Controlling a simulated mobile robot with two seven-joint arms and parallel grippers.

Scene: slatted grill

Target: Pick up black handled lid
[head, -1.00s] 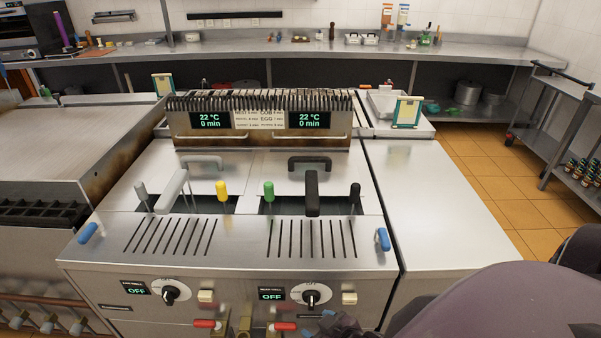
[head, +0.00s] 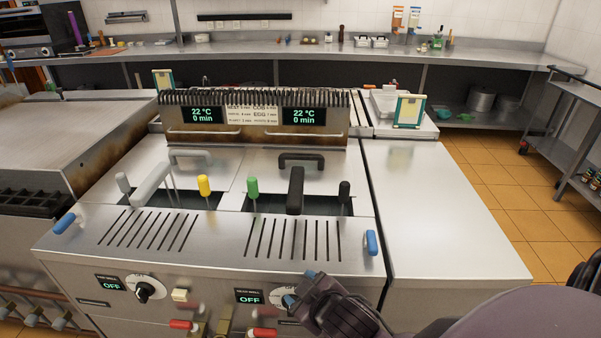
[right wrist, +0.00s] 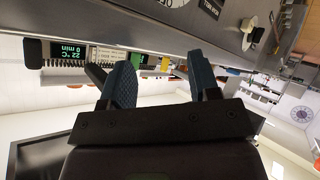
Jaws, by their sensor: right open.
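The black handled lid (head: 330,178) is a flat metal cover on the right well of the fryer unit, with a black bar handle (head: 301,158) at its back. A long black grip (head: 296,190) stands in front of that handle and hides part of the lid. My right gripper (head: 299,288) is low in front of the unit's front panel, over the right knob, apart from the lid. In the right wrist view its two blue-padded fingers (right wrist: 161,85) are spread with nothing between them. My left gripper is not in view.
A similar lid with a grey handle (head: 190,157) covers the left well. Yellow (head: 204,186), green (head: 252,188) and black upright grips stand along the wells. A display housing (head: 252,118) rises behind.

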